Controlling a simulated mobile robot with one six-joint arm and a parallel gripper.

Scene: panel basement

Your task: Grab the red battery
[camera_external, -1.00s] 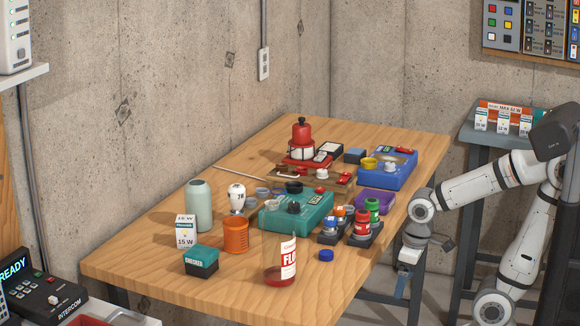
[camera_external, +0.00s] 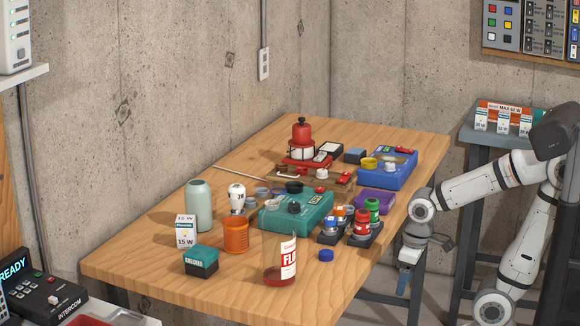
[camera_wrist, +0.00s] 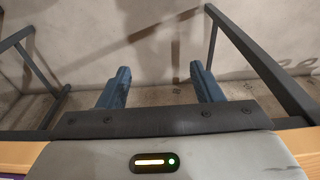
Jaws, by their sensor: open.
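A red cylinder with a light band, likely the red battery (camera_external: 362,223), stands upright in a dark holder (camera_external: 366,240) near the right edge of the wooden table in the external view. A green cylinder (camera_external: 372,207) stands beside it, and a blue-topped one (camera_external: 331,225) stands to its left. My gripper (camera_external: 404,284) hangs off the table's right side, below the tabletop and apart from the red cylinder. In the wrist view my two blue fingers (camera_wrist: 160,82) are spread with nothing between them. No battery shows in that view.
A teal box (camera_external: 297,216), a clear jar with red contents (camera_external: 279,262), an orange cup (camera_external: 236,236) and a blue box (camera_external: 388,170) crowd the table. A blue cap (camera_external: 326,255) lies in front of the holder. The wrist view shows dark table legs and the floor.

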